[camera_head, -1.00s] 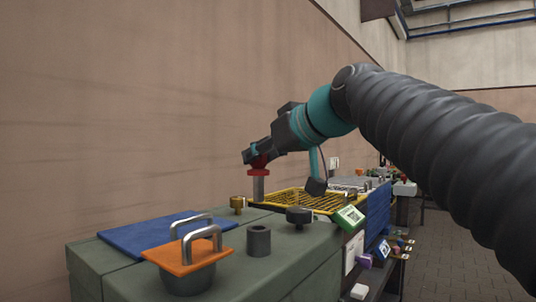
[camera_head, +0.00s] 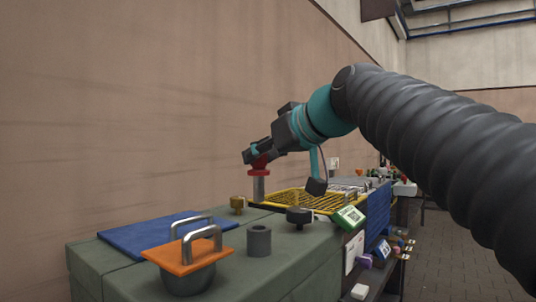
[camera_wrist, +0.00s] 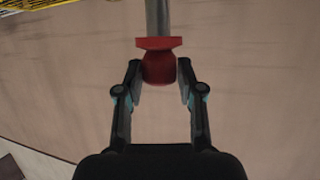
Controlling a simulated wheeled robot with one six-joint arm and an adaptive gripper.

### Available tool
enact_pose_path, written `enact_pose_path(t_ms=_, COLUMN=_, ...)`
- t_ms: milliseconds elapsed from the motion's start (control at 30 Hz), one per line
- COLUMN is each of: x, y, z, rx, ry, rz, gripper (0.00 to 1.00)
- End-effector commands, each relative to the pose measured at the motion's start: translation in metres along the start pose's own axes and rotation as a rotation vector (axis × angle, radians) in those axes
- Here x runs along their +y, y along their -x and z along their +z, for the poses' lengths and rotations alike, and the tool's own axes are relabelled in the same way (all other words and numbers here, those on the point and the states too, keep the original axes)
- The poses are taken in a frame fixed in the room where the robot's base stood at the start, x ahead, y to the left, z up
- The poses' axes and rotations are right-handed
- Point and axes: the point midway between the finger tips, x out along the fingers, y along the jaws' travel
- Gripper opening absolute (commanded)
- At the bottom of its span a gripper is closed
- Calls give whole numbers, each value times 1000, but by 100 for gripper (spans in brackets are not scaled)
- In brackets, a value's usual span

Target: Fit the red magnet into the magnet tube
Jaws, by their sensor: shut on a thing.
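The red magnet (camera_head: 259,172) has a red flanged head and a grey metal rod hanging below it. My gripper (camera_head: 257,158) is shut on its red head and holds it upright in the air above the green bench top. In the wrist view the red head (camera_wrist: 159,66) sits between the two fingers of my gripper (camera_wrist: 160,75), and the rod runs to the top edge. A dark grey hollow cylinder (camera_head: 259,241), which looks like the magnet tube, stands upright on the bench, nearer the camera than the held magnet and apart from it.
A yellow mesh tray (camera_head: 318,199) and a green-white device (camera_head: 348,217) lie behind.

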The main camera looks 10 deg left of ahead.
Motion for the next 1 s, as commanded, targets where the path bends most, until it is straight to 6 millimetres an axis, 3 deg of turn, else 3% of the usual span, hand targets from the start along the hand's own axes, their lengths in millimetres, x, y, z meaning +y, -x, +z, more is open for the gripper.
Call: enact_pose_path(t_ms=1000, x=0, y=-8, z=20, rx=1, ry=0, rz=0, gripper=0)
